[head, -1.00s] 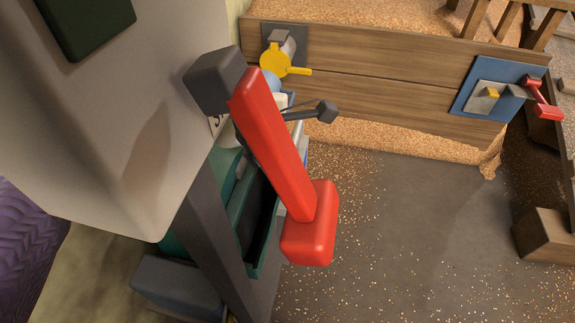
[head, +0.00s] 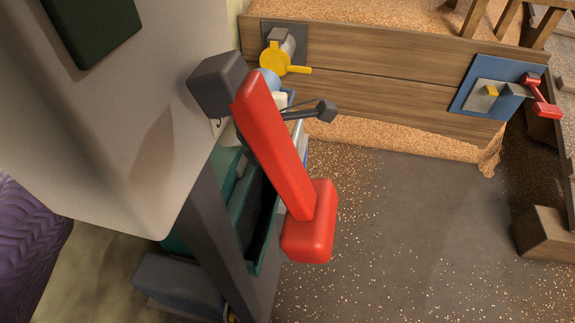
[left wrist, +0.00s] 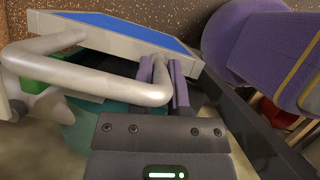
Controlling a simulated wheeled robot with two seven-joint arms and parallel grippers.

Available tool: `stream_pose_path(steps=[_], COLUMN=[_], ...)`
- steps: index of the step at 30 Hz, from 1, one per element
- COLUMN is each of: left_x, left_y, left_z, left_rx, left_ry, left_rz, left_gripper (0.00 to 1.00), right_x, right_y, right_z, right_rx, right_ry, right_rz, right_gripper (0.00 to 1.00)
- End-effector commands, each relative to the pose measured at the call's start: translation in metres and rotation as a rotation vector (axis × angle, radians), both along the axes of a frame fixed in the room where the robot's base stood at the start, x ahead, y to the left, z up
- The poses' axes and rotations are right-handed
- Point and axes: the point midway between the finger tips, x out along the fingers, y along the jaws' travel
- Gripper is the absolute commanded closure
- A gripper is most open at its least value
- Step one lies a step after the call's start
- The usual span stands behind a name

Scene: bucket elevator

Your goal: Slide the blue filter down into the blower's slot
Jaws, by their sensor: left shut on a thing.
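The blue filter (left wrist: 135,28) shows at the top of the left wrist view, a blue panel in a pale grey frame with a bent grey tube handle. My left gripper (left wrist: 165,85) is shut on this handle with its purple fingers. Teal-green housing, probably the blower's, shows below the handle (left wrist: 88,138) and in the head view (head: 262,235), beside a dark opening. I cannot tell how the filter sits against the slot. In the head view a large grey box hides much of this area, and neither gripper can be made out there.
The grey box (head: 120,130) and a thick red lever (head: 275,150) stand in front of the teal housing. A plank wall (head: 390,75) with a yellow handle (head: 275,60) and a blue plate with a red lever (head: 540,100) is behind. The grain-strewn floor at right is mostly open.

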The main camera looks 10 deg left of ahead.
Motion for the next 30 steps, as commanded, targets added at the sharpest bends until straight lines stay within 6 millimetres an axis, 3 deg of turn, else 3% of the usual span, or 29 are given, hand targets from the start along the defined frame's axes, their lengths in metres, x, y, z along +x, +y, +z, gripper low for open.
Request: stream_pose_path(steps=[11,30], left_x=[0.0,0.002], left_y=[0.002,0.046], left_z=[0.0,0.0], left_rx=[0.0,0.0], left_ry=[0.0,0.0], left_rz=[0.001,0.002], left_gripper=[1.0,1.0], right_x=[0.001,0.001], right_y=[0.0,0.006], right_z=[0.002,0.001], right_rx=[0.0,0.009], right_ry=[-0.003,-0.003], right_rz=[0.0,-0.005], right_gripper=[0.39,0.39])
